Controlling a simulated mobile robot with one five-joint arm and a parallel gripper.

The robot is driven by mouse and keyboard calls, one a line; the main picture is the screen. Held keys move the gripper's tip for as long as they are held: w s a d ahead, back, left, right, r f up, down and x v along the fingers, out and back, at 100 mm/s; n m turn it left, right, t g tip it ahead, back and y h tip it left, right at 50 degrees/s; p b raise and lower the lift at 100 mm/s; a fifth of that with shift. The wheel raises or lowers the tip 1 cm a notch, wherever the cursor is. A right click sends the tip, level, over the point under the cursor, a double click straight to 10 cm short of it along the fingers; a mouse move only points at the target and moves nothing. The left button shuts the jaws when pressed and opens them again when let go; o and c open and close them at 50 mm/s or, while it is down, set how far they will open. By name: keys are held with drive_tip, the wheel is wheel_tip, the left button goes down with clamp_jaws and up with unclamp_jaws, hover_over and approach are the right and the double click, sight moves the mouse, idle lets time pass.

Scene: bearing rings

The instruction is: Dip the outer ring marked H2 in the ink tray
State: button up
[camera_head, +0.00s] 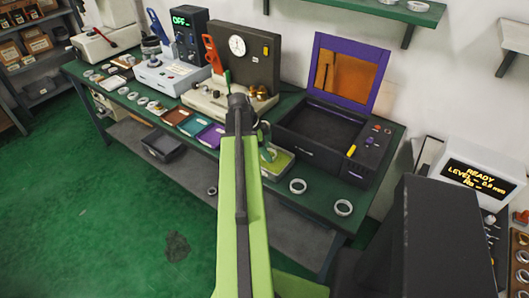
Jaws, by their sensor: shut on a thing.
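My green arm reaches up and over the bench. My gripper (267,147) is at the arm's far end, low over a shallow tray with yellow-green content (283,163). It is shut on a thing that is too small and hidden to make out. Several metal rings are in view, with two near the bench's front right: one ring (298,186) and another ring (344,207). I cannot read the mark H2 on any ring. Red (176,116), teal (194,125) and purple (213,135) shallow trays stand to the left. Which tray holds ink is not labelled legibly.
A black open box with a raised purple-framed lid (347,70) stands right of my gripper. A beige machine with a dial (237,46) stands behind it. More rings (141,101) lie along the left bench edge.

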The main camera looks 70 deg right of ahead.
drive_tip(key=shift+f+b, duration=1.95)
drive_tip(key=shift+f, duration=0.1)
drive_tip(key=shift+r, duration=0.1)
idle(1.1)
wheel_tip(320, 180, up, 9)
drive_tip(key=p, duration=0.9)
drive_tip(key=shift+f, duration=0.25)
drive_tip(key=shift+r, duration=0.1)
idle(0.6)
